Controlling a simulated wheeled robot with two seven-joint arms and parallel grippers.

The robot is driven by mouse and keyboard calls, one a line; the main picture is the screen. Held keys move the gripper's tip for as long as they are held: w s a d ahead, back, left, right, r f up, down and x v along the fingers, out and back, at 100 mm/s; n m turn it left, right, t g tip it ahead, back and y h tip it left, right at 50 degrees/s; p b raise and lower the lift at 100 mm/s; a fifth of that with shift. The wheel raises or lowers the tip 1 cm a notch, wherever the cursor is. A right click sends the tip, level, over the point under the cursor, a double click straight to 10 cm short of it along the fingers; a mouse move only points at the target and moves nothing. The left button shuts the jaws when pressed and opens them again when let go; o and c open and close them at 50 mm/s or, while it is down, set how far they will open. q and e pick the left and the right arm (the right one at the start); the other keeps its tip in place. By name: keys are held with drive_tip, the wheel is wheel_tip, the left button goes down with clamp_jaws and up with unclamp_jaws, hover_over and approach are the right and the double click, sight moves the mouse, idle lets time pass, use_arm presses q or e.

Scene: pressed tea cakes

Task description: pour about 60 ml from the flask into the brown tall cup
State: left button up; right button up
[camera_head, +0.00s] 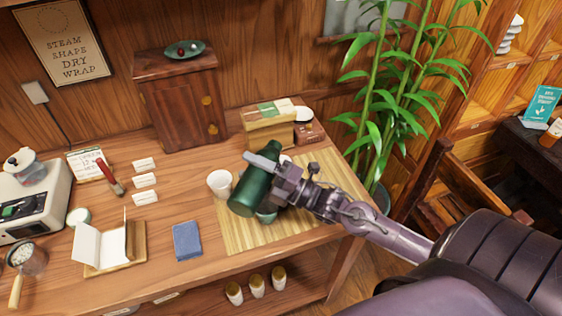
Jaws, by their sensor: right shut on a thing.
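A dark green flask (252,190) is held tilted over the left part of the bamboo mat (240,240). My right gripper (267,172) is shut on it, with the arm coming in from the right. I cannot tell whether anything flows from the flask. A white cup (220,183) stands upright just left of the flask, at the mat's left edge. A small teal piece (267,217) shows partly beneath the flask and gripper. No brown tall cup can be made out; the flask and arm hide part of the mat. My left gripper is not in view.
A blue folded cloth (187,240) lies left of the mat. An open booklet (103,243) on a wooden stand and a white appliance (32,195) are farther left. A wooden box (268,127) stands behind the mat. A tall plant (385,110) stands at the table's right end.

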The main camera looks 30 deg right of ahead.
idle(0.4)
drive_tip(key=n+b, duration=0.1)
drive_tip(key=f+n+b, duration=0.1)
drive_tip(key=n+g+y+b, duration=0.1)
drive_tip(key=shift+s+a+f, duration=0.25)
drive_tip(key=shift+s+a, duration=0.1)
drive_tip(key=shift+a, duration=0.05)
drive_tip(key=shift+s+a+n+b, duration=0.1)
drive_tip(key=shift+n+b, duration=0.5)
drive_tip(key=shift+n, duration=0.5)
drive_tip(key=shift+r+g+y, duration=0.25)
drive_tip(key=shift+g+y, duration=0.05)
drive_tip(key=shift+w+d+f+n, duration=0.15)
drive_tip(key=shift+w+d+n, duration=0.05)
drive_tip(key=shift+n, duration=0.4)
drive_tip(key=shift+r, duration=0.2)
